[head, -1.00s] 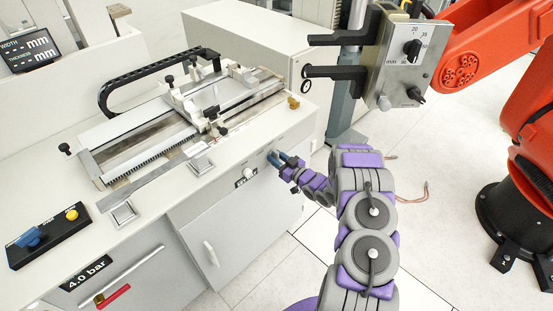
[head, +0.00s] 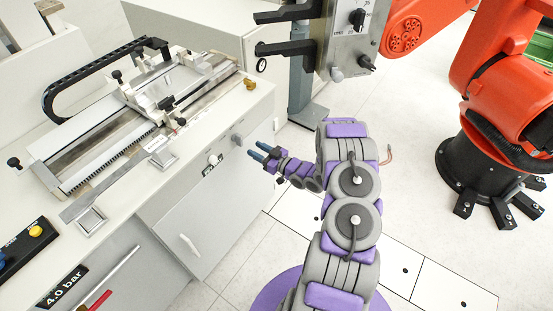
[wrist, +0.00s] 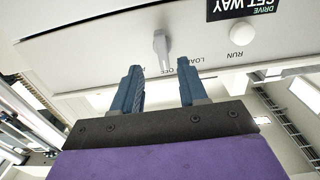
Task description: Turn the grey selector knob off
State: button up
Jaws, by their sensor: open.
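The grey selector knob (head: 237,140) is on the front panel of the light grey cabinet, right of a round white button (head: 213,160). In the wrist view the knob (wrist: 161,46) shows a narrow bar-shaped handle, roughly upright in the picture. Upside-down lettering near it reads LOAD, OFF and RUN, partly hidden by my right finger. My gripper (head: 261,150) is open and empty, its blue fingers facing the panel a short way off the knob. In the wrist view its fingertips (wrist: 160,68) stand either side of the knob's line, apart from it.
The cabinet top carries a metal test fixture (head: 150,95) with a black cable chain (head: 95,65). A grey control box (head: 350,40) with black knobs hangs near the red robot arm (head: 490,90).

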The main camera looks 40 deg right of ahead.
jog(key=v, duration=0.9)
jog(key=shift+p, duration=0.35)
jog(key=shift+w+d, duration=0.1)
